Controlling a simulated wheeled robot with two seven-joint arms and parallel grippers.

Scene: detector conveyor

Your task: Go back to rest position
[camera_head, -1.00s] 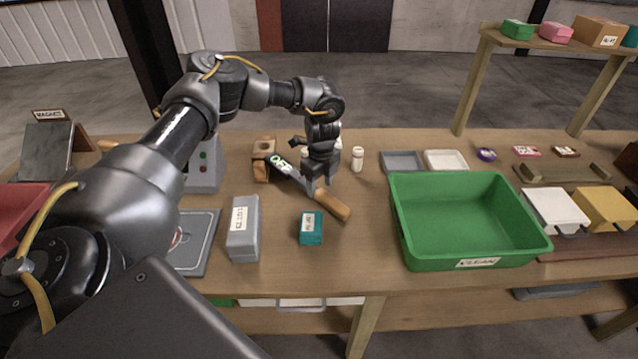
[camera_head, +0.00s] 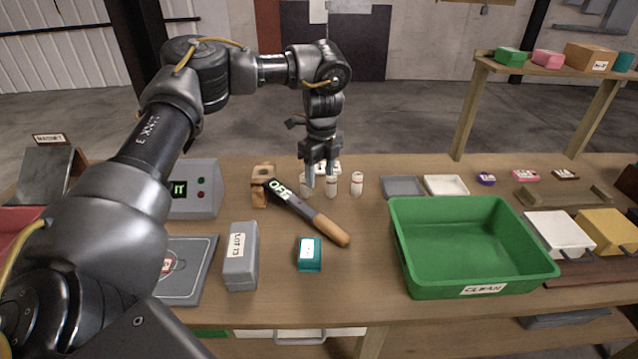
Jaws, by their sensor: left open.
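My left gripper (camera_head: 320,182) is open and empty. It points down above the back middle of the table, in front of small white bottles that it partly hides. A wand-like detector (camera_head: 306,210) with a black body, a lit green display and a wooden handle lies below and in front of it, apart from the fingers. The detector's back end rests by a wooden block holder (camera_head: 262,184). My left arm comes in from the left and crosses over the table. My right gripper is not in view.
A green bin (camera_head: 470,291) labelled CLEAN stands right of centre. A grey box (camera_head: 240,258) and a teal box (camera_head: 309,262) stand in front. A white bottle (camera_head: 357,184), a grey tray (camera_head: 402,187) and a white tray (camera_head: 446,185) lie at the back. A grey console (camera_head: 203,190) stands left.

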